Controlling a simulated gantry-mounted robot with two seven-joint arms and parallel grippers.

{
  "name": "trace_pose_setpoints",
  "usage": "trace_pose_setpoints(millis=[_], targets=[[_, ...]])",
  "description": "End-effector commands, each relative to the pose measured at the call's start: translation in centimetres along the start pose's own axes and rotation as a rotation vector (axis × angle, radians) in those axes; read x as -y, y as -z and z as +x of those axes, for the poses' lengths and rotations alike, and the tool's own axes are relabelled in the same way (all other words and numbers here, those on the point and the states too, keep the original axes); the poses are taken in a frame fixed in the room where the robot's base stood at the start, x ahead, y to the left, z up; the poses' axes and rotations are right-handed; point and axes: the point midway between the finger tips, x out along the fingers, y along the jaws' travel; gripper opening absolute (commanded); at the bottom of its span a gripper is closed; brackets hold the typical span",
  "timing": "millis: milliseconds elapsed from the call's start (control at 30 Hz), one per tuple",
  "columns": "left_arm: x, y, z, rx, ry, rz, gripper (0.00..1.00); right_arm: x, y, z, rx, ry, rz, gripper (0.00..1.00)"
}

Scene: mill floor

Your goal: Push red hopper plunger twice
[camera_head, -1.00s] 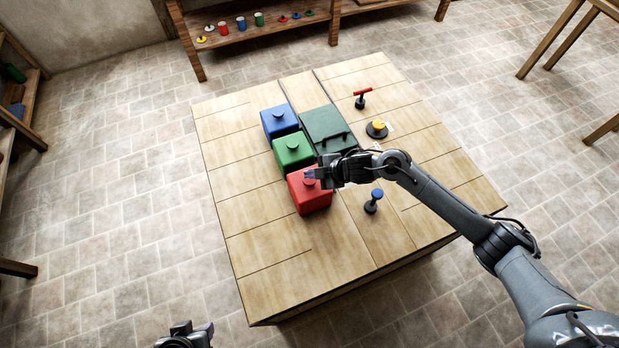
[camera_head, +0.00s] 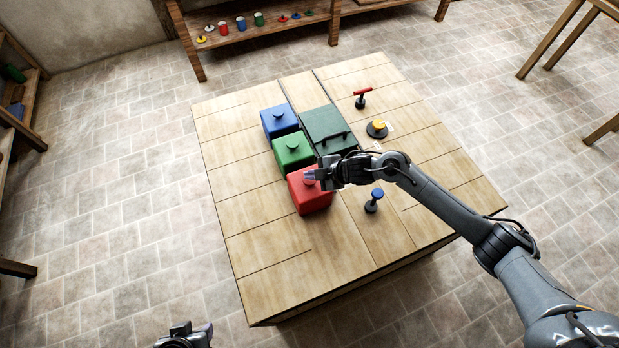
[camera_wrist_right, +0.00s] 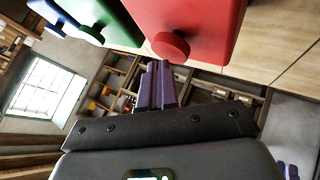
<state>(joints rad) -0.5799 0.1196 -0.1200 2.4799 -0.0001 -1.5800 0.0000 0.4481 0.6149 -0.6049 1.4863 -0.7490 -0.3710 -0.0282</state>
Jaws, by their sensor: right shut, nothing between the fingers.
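The red hopper (camera_head: 312,201) is a red box at the near end of a row of three on the wooden table. Its round red plunger is partly covered by my right gripper (camera_head: 309,175) in the head view. In the right wrist view the red plunger (camera_wrist_right: 171,46) stands out from the red box, and the purple fingertips (camera_wrist_right: 157,72) are shut, empty and very close to it. Whether they touch it I cannot tell. Part of my left gripper (camera_head: 190,334) shows at the bottom edge, away from the table; its fingers are unclear.
A green hopper (camera_head: 293,151) and a blue hopper (camera_head: 279,121) stand behind the red one. A dark green lidded box (camera_head: 326,125) is beside them. A blue-topped stamp (camera_head: 374,200), a yellow-topped piece (camera_head: 377,128) and a red-handled tool (camera_head: 361,98) stand to the right. The table's left and front are clear.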

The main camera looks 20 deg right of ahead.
Motion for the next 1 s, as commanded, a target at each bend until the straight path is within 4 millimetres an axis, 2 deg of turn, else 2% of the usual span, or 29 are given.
trace_pose_setpoints(millis=[1000], targets=[[0.13, -0.25, 0.61, 0.001, 0.005, 0.007, 0.43, 0.5, -0.47, 0.65, 0.0, 0.0, 0.0, 0.0]])
